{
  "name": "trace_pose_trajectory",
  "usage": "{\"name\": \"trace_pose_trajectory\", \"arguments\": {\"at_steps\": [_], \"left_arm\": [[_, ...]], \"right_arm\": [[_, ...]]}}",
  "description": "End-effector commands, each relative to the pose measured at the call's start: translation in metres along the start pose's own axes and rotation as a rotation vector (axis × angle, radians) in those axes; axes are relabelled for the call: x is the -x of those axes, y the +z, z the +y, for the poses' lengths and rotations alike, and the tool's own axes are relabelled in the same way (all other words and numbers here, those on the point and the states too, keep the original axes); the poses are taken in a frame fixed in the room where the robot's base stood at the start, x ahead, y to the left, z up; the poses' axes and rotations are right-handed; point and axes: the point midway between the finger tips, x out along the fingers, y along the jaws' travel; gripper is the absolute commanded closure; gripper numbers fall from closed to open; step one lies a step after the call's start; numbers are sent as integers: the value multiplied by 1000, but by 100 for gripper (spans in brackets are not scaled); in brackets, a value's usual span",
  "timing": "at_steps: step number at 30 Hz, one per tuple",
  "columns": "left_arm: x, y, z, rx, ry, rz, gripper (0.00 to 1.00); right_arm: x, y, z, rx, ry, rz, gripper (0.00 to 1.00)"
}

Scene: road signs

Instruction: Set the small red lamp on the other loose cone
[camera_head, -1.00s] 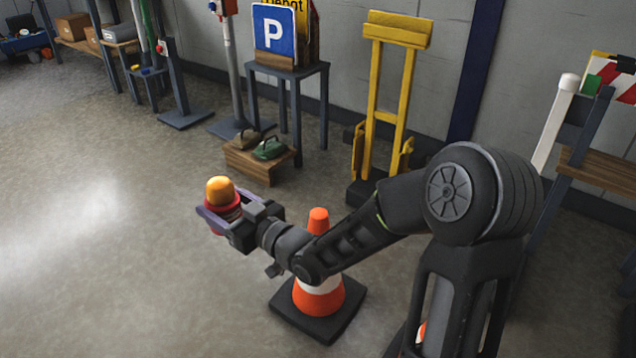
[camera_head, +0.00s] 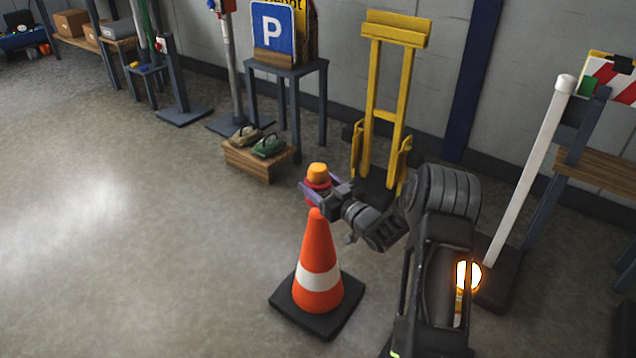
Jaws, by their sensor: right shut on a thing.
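The small lamp (camera_head: 317,174), with an amber dome and a red base, is held upright in my right gripper (camera_head: 314,190). The gripper is shut on its red base. An orange cone (camera_head: 318,248) with a white band stands upright on a black square foot on the floor. In the picture the lamp is just over the cone's tip; I cannot tell whether they touch or whether the lamp is farther back. A glowing lamp (camera_head: 468,275) shows behind my right arm, which hides much of what is under it. My left gripper is not in view.
A yellow hand truck (camera_head: 400,90) stands by the wall behind the gripper. A low wooden crate (camera_head: 258,163) with two bags is at the back left. A white post (camera_head: 530,175) leans at the right. The floor at left is free.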

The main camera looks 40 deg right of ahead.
Motion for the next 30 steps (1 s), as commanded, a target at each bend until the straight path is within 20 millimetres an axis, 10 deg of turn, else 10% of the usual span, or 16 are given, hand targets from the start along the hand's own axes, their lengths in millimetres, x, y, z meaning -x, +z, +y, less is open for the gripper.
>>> {"name": "trace_pose_trajectory", "arguments": {"at_steps": [30], "left_arm": [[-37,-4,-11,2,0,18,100]], "right_arm": [[0,61,0,1,1,2,90]]}}
